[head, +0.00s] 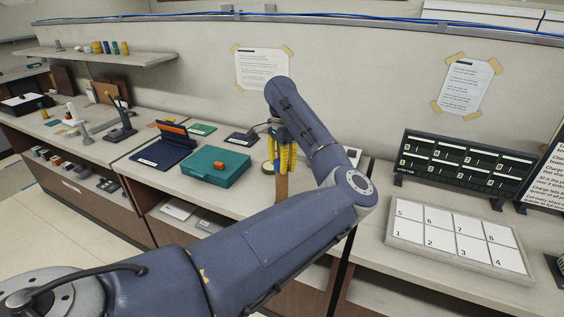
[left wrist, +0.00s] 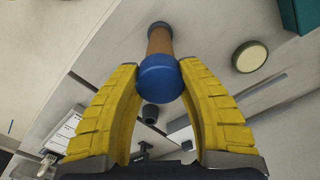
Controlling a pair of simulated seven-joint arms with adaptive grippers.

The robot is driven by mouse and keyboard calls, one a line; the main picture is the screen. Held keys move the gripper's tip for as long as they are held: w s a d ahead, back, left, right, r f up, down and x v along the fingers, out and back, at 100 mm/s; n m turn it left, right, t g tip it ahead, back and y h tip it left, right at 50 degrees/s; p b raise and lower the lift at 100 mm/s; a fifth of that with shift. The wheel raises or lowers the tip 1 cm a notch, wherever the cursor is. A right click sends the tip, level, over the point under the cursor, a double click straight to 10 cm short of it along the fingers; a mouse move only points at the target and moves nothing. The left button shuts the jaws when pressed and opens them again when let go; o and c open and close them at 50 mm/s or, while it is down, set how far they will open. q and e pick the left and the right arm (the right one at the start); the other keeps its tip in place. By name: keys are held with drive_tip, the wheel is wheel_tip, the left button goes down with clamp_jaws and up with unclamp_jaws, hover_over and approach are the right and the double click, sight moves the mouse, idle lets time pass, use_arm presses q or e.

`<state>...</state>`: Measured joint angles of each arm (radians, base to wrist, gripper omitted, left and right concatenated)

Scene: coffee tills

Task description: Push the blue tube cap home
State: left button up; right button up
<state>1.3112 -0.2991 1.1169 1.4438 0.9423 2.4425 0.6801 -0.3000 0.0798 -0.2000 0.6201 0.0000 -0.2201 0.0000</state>
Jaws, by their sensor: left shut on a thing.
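The blue tube cap (left wrist: 160,78) sits between my left gripper's yellow fingertips (left wrist: 162,68), which touch it on both sides in the left wrist view. The brown tube (left wrist: 159,41) extends beyond the cap, in line with it, to a dark round end. From this angle I cannot tell whether a gap lies between cap and tube. In the head view my left gripper (head: 285,158) points down over the counter, with the brown tube (head: 281,187) upright below its fingers. The cap is mostly hidden there by the fingers. My right gripper is out of view.
A round pale lid (left wrist: 249,56) is close by. A numbered white tray (head: 460,238) and a dark rack (head: 462,165) stand on the right counter.

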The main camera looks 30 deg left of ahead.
use_arm(q)
drive_tip(key=shift+f, duration=0.75)
drive_tip(key=o, duration=1.2)
drive_tip(key=shift+r, duration=0.1)
wheel_tip(320, 180, up, 12)
drive_tip(key=shift+f, duration=0.1)
